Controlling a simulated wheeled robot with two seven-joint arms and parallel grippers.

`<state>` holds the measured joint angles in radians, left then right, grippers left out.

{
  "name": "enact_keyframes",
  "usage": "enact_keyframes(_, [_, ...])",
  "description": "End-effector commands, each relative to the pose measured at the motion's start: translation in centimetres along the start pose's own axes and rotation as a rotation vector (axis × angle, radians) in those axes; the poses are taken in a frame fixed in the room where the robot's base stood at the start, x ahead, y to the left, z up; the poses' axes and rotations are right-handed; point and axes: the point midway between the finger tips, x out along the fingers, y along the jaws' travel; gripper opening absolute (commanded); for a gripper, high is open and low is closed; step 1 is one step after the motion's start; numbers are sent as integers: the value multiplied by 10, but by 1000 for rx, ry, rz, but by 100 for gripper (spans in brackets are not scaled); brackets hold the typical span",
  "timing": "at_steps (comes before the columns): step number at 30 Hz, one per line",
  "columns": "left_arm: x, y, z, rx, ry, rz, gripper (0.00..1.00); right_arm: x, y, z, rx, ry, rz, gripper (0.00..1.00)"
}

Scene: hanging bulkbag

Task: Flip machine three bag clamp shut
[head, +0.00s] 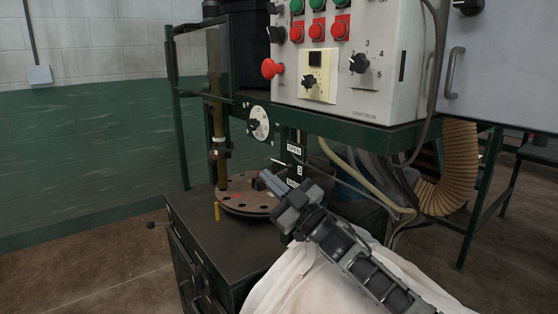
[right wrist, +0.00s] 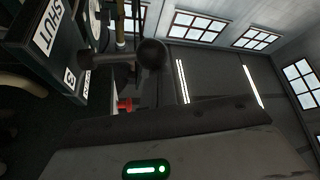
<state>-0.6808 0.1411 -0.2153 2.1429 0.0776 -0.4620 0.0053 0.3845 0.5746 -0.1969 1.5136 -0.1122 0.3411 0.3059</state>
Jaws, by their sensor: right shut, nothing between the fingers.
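The clamp lever with a dark round knob (right wrist: 152,53) shows in the right wrist view, reaching out from the dark post beside the labels. The SHUT label (right wrist: 48,28) and the 3 label (right wrist: 69,76) are on that post. In the head view the OPEN label (head: 294,149) is above the 3 label (head: 299,170), and the SHUT label is partly hidden by my gripper. My right gripper (head: 268,181) is shut and empty, in front of the post at about the SHUT label's height. I cannot tell whether it touches the lever. A white bag (head: 300,285) hangs below. My left gripper is not in view.
A round plate with holes (head: 240,203) sits on the dark cabinet (head: 190,222) to the left. The control box (head: 385,95) overhangs above. Cables and a ribbed tan hose (head: 458,165) are at the right. The floor at the left is clear.

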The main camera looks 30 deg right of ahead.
Motion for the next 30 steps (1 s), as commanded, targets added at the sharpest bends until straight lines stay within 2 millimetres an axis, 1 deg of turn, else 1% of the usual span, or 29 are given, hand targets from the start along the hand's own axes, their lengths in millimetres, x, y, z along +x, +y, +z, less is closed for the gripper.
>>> enact_keyframes(1, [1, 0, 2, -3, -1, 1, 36, -2, -1, 4, -38, -3, -22, 0])
enact_keyframes(4, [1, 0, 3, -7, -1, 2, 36, -5, -3, 8, -105, -3, -60, 0])
enact_keyframes(12, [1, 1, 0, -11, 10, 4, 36, -10, -6, 17, -237, -1, -138, 0])
enact_keyframes(19, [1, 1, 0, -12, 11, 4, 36, -12, -6, 21, -291, -1, -170, 0])
enact_keyframes(30, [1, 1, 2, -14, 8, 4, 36, -13, -7, 22, -304, 0, -177, 0])
